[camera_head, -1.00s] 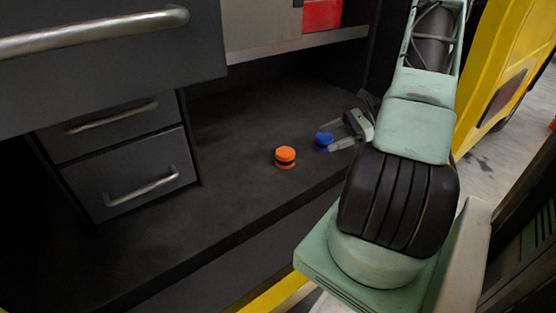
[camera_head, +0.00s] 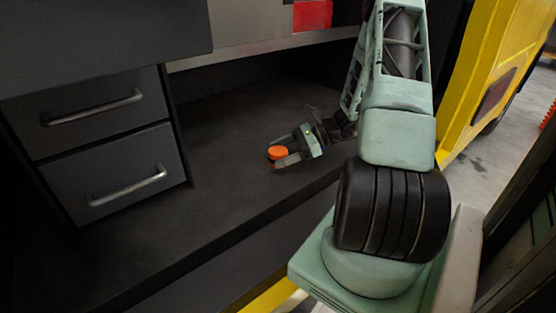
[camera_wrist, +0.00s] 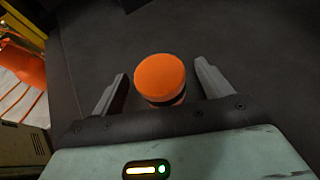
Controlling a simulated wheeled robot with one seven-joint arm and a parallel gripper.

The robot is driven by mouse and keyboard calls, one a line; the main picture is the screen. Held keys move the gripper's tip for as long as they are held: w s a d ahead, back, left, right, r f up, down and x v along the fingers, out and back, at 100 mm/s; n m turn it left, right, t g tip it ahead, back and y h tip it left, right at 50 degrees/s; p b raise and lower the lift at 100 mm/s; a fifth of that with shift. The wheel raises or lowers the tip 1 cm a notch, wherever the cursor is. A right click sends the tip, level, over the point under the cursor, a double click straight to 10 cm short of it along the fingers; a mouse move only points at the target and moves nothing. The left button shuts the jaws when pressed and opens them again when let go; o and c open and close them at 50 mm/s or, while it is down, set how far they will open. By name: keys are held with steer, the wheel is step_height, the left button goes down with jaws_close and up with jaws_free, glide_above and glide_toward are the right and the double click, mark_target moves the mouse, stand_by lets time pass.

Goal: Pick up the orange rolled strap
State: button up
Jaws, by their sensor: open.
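The orange rolled strap (camera_head: 278,153) sits upright on the dark shelf, with a dark band around its side. In the wrist view the strap (camera_wrist: 160,77) stands between the two open fingers, with a gap on each side. My gripper (camera_head: 281,155) reaches in low over the shelf from the right, and its fingers lie on either side of the strap. In the wrist view my gripper (camera_wrist: 160,82) is open. The blue roll seen earlier does not show now; my arm may hide it.
The dark shelf (camera_head: 215,190) is clear to the left and in front of the strap. Grey drawers (camera_head: 120,180) with metal handles stand at left. A red item (camera_head: 312,14) sits on the upper ledge. A yellow vehicle panel (camera_head: 480,75) is at right.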

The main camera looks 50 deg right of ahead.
mark_target(272, 155)
steer(key=x, duration=0.3)
steer(key=shift+w+f+b, duration=0.1)
steer(key=shift+f+b, duration=0.05)
steer(key=shift+b, duration=0.25)
steer(key=c, duration=1.2)
steer(key=shift+r, duration=0.2)
